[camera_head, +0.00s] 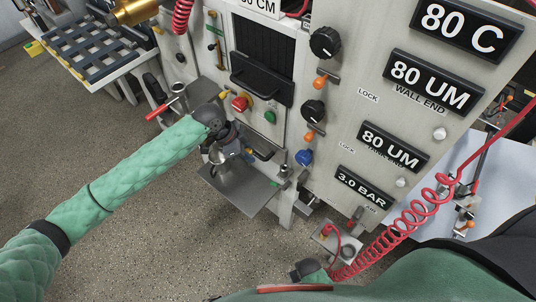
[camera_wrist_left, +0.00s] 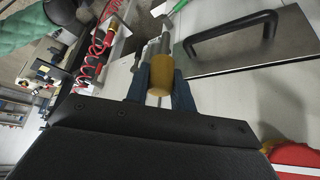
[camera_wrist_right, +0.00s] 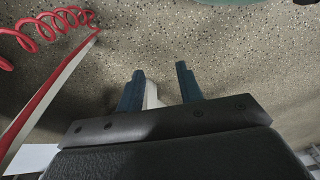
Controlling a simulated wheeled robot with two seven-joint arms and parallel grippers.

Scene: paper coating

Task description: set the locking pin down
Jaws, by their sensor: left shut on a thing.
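The locking pin (camera_wrist_left: 160,75) has a yellow knob and a grey shaft. In the left wrist view its knob sits between the two blue fingers of my left gripper (camera_wrist_left: 161,82), which is shut on it. In the head view my left gripper (camera_head: 215,155) hangs by the machine's front, above a small steel shelf (camera_head: 240,188); the pin is hard to make out there. My right gripper (camera_wrist_right: 162,82) is open over the speckled floor, with a pale object partly visible behind its fingers.
The machine front (camera_head: 340,105) carries knobs, buttons and display plates. A dark handle (camera_wrist_left: 232,30) is close to my left gripper. A coiled red hose (camera_head: 400,228) hangs near my right arm. A slatted table (camera_head: 90,45) stands at the back left. Open floor (camera_head: 130,225) lies at the left.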

